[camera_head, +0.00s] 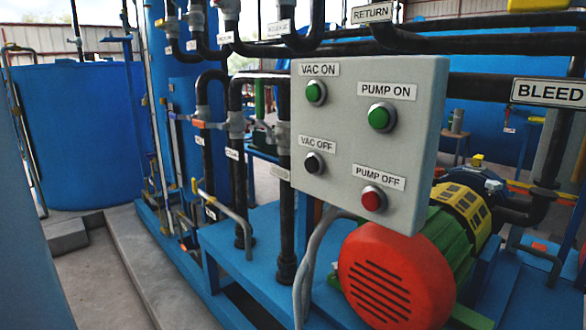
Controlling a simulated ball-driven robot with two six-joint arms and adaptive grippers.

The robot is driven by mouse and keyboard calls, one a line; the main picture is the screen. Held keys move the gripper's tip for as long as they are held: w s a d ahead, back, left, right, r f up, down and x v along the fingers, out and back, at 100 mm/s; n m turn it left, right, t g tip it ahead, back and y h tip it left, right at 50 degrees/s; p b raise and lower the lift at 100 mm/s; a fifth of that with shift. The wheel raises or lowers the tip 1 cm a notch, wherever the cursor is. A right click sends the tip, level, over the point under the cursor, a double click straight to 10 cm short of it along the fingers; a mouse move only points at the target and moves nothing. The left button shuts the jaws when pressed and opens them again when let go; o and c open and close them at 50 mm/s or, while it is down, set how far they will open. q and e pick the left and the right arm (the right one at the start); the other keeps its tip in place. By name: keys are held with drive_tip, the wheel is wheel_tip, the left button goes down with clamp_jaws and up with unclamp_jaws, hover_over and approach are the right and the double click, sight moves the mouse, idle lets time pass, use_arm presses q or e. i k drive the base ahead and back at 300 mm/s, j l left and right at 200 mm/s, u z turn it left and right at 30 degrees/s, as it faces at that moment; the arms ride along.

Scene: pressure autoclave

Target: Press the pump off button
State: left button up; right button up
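The grey control box (340,140) stands in the middle of the head view, facing me at a slight angle. The red pump off button (373,199) is at its lower right, under the label "PUMP OFF" (380,177). Above it is the green pump on button (381,117). On the left side of the box are the green vac on button (315,93) and the black vac off button (313,163). Neither of my grippers shows in this view, and nothing covers the buttons.
A red and green pump motor (385,275) sits below the box on a blue base (255,265). Black pipes (287,190) stand left of the box and others run above it. Grey cables (312,262) hang beneath it. A blue tank (75,135) stands at far left.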

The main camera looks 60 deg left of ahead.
sight(371, 200)
drive_tip(key=u, duration=1.45)
